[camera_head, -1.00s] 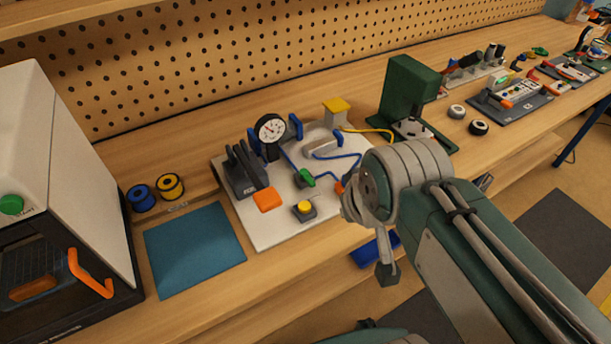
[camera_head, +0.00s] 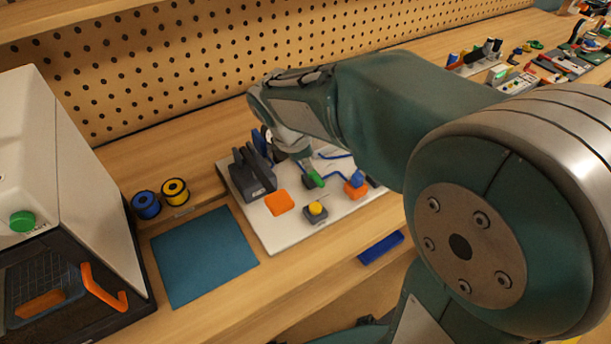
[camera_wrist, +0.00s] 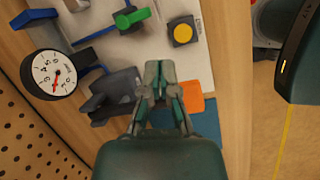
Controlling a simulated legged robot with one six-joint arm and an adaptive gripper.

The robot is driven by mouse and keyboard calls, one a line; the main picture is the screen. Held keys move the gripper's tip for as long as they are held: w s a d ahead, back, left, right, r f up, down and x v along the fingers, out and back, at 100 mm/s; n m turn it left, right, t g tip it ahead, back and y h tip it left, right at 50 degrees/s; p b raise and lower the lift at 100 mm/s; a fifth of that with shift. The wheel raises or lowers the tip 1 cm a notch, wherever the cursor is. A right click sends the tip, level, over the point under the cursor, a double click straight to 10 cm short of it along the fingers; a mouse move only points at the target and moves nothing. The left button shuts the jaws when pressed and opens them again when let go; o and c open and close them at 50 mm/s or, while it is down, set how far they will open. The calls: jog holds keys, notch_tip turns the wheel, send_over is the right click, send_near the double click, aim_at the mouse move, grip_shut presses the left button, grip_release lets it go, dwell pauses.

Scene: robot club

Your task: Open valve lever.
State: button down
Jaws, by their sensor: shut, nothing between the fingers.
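A green lever (camera_head: 316,178) sits on the white board (camera_head: 276,230) on the bench. It also shows at the top of the wrist view (camera_wrist: 132,18), angled across its dark mount. My gripper (camera_wrist: 160,72) is shut and empty, above the board. In the wrist view its fingertips appear below the green lever, between a dark grey block (camera_wrist: 112,95) and an orange pad (camera_wrist: 196,100), apart from the lever. In the head view my arm hides the back right of the board.
A yellow button (camera_head: 316,208) and an orange block with a blue top (camera_head: 356,184) flank the lever. A pressure gauge (camera_wrist: 54,73) stands near the pegboard. A blue mat (camera_head: 203,256) and white machine (camera_head: 40,150) lie left. A dark blue bar (camera_head: 381,248) is at the bench front.

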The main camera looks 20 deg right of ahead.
aim_at(316, 179)
jog(key=w+f+n, duration=0.1)
jog(key=w+a+f+n, duration=0.1)
jog(key=w+n, duration=0.1)
jog(key=shift+w+a+f+h, duration=0.1)
jog(key=shift+a+f+h, duration=0.1)
jog(key=shift+f+h, duration=0.2)
jog(key=shift+g, duration=0.3)
jog(key=x, duration=1)
jog(key=shift+a, duration=0.2)
